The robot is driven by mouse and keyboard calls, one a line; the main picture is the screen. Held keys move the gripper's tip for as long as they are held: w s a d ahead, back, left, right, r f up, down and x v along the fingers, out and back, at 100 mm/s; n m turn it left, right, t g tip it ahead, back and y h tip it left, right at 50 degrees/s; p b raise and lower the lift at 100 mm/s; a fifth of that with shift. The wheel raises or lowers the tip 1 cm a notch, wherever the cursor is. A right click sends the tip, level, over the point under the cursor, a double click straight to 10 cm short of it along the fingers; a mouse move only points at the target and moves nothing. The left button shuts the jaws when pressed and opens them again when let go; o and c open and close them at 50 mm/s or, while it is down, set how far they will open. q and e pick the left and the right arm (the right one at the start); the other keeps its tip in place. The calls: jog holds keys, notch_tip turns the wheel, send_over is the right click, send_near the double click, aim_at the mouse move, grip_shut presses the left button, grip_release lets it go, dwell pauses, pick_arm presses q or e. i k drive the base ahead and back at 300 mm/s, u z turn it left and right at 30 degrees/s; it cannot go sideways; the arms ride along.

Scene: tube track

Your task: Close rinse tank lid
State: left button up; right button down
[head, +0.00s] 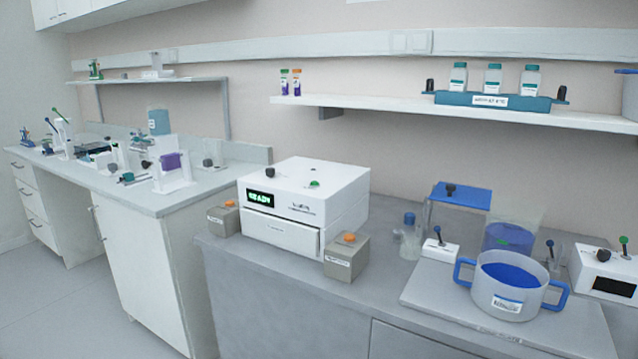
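A clear-walled tank (527,213) stands at the back of the right-hand bench, with blue content low inside it. A flat blue panel (470,198) with a black knob (450,190) is at its left, raised at about the height of the tank's top; it looks like a lid, but I cannot tell how it joins the tank. In front stands an open grey pot (486,290) with blue handles, a front label too small to read, and blue content. I cannot tell for certain which vessel is the rinse tank. Neither of my grippers is in view.
A white machine (284,205) reading READY sits left on the bench, with small orange-topped boxes (346,258) beside it. A small white switch box (440,252) and a flask (410,243) stand near the pot. A shelf (400,112) with bottles hangs above. The bench front between (372,308) is clear.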

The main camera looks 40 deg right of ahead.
aim_at(476, 197)
jog(key=u, duration=0.25)
jog(key=i, duration=1.45)
jog(key=z, duration=1.65)
